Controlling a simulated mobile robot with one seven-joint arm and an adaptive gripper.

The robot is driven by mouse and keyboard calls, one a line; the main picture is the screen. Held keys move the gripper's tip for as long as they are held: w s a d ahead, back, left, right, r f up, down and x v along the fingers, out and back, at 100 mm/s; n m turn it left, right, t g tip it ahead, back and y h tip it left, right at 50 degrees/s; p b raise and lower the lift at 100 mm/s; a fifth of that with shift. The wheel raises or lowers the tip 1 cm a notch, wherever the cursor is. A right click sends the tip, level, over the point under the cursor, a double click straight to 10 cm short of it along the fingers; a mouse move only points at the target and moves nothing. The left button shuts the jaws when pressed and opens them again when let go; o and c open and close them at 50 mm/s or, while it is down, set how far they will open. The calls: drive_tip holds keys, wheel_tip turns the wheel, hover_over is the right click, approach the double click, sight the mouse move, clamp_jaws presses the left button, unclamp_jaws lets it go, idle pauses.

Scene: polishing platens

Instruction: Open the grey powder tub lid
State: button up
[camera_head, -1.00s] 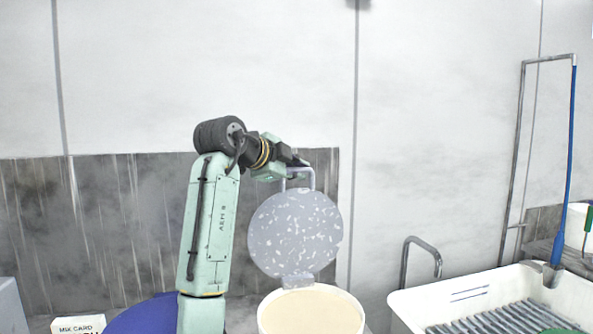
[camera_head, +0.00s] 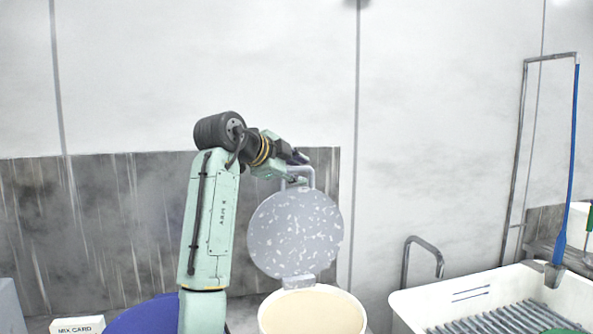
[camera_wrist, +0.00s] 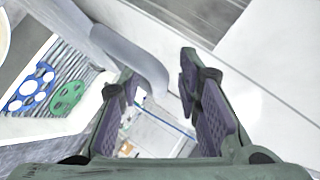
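The grey speckled lid (camera_head: 295,235) of the powder tub (camera_head: 363,318) stands upright on its hinge at the tub's back rim. The tub is open, and pale powder (camera_head: 312,312) shows inside. A grey bent handle (camera_head: 308,172) rises from the lid's top edge. My gripper (camera_head: 303,167) is at this handle with its fingers spread. In the wrist view my gripper (camera_wrist: 157,72) is open, and the rounded grey handle (camera_wrist: 135,52) reaches between the fingertips. The fingers do not appear closed on it; whether one touches it I cannot tell.
A white sink (camera_head: 410,300) with a ribbed rack (camera_head: 510,320) and a bent tap (camera_head: 425,250) stands at the right. A blue disc (camera_head: 145,316) and a mix card (camera_head: 77,325) are at the lower left. A wall panel (camera_head: 100,220) stands behind my arm.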

drive_tip(key=shift+a, duration=0.1)
drive_tip(key=v, duration=1.2)
